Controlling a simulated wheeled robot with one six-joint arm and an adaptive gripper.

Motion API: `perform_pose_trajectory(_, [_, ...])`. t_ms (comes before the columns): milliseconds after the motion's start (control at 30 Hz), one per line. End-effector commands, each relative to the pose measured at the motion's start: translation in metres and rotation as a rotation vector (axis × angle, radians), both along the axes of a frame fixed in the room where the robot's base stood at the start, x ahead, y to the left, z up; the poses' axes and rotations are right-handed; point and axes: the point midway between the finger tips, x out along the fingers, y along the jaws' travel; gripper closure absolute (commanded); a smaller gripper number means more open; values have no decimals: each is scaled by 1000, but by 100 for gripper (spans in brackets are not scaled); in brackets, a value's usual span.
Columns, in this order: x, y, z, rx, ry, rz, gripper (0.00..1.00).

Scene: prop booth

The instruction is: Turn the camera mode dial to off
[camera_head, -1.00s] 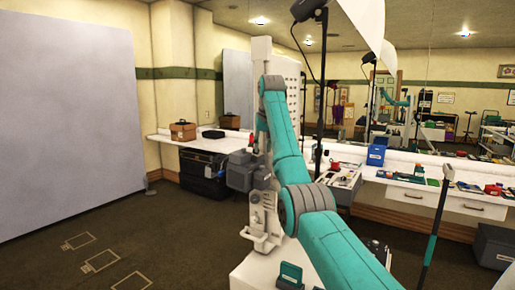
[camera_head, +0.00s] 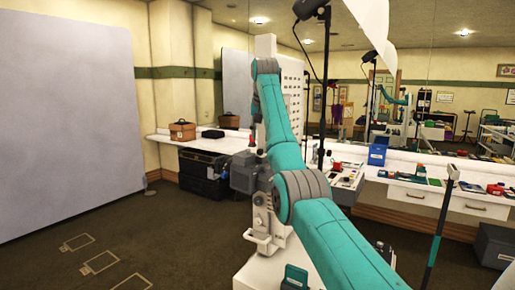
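A dark grey boxy camera (camera_head: 243,172) sits on a white stand (camera_head: 262,222), left of my teal forearm. A small red part (camera_head: 252,140) shows just above it. The mode dial cannot be made out at this size. My arm reaches up past the camera, and its wrist end (camera_head: 256,108) hangs down just above the camera and red part. The fingers of my gripper are too small and partly hidden behind my arm, so their opening and any contact with the camera cannot be told.
A white counter (camera_head: 345,156) runs along the back wall, with a brown case (camera_head: 182,130) and a blue box (camera_head: 377,154) on it. Black cases (camera_head: 203,172) stand below. A dark pole (camera_head: 437,225) rises at right. The floor at left is open.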

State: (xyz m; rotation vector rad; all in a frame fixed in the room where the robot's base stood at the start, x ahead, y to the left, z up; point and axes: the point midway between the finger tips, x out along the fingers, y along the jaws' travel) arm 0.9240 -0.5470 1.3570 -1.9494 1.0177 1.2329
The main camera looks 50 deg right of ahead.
Motion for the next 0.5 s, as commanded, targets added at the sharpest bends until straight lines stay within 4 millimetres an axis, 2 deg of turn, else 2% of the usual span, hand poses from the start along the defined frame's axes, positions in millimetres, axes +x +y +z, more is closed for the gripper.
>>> perform_pose_trajectory(33, [0, -4, -10, 1, 1, -2, 64])
perform_pose_trajectory(200, [1, -16, -35, 0, 1, -7, 64])
perform_pose_trajectory(500, [3, -25, -57, -1, -1, -9, 64])
